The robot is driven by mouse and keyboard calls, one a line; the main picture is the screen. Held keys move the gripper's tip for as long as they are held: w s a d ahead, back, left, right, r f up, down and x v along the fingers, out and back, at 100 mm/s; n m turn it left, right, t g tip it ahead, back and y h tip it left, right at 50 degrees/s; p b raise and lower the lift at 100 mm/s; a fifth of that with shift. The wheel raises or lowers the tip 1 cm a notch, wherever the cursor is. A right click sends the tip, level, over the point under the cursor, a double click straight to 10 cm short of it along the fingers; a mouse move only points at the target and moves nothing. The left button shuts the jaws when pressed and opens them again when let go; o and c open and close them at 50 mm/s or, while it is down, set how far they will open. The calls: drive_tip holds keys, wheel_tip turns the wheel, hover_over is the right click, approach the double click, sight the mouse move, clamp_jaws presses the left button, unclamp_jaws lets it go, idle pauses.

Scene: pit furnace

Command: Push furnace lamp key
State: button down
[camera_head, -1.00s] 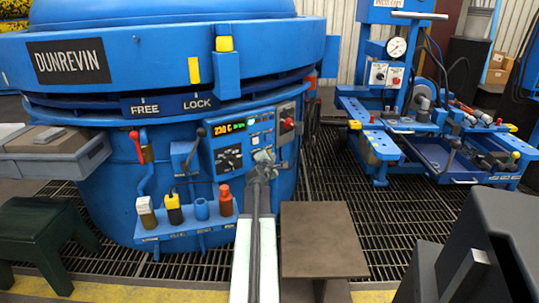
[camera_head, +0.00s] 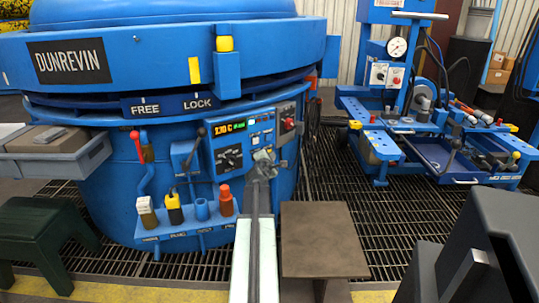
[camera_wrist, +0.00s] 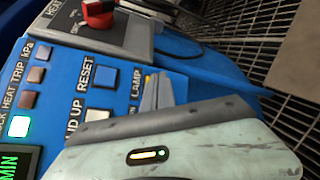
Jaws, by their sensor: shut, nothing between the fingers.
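The furnace's blue control panel (camera_head: 235,140) faces me at the middle of the head view. My gripper (camera_head: 264,158) is shut and empty at the panel's lower right, in front of it. In the wrist view the grey fingers of my gripper (camera_wrist: 158,92) lie over the panel just right of the LAMP label (camera_wrist: 136,84). The blue-grey RESET key (camera_wrist: 104,76) and a pale key (camera_wrist: 97,114) are left of the fingers.
A red rotary switch (camera_wrist: 98,12) sits above the keys. A brown-topped stand (camera_head: 322,240) is close right of my arm. A blue cart (camera_head: 430,140) stands farther right over open grating.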

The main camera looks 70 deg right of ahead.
drive_tip(key=shift+s+a, duration=0.2)
drive_tip(key=shift+s, duration=0.05)
drive_tip(key=s+a, duration=0.1)
drive_tip(key=s, duration=0.1)
drive_tip(key=s+a, duration=0.2)
drive_tip(key=s, duration=0.1)
drive_tip(key=shift+a, duration=0.2)
idle(0.4)
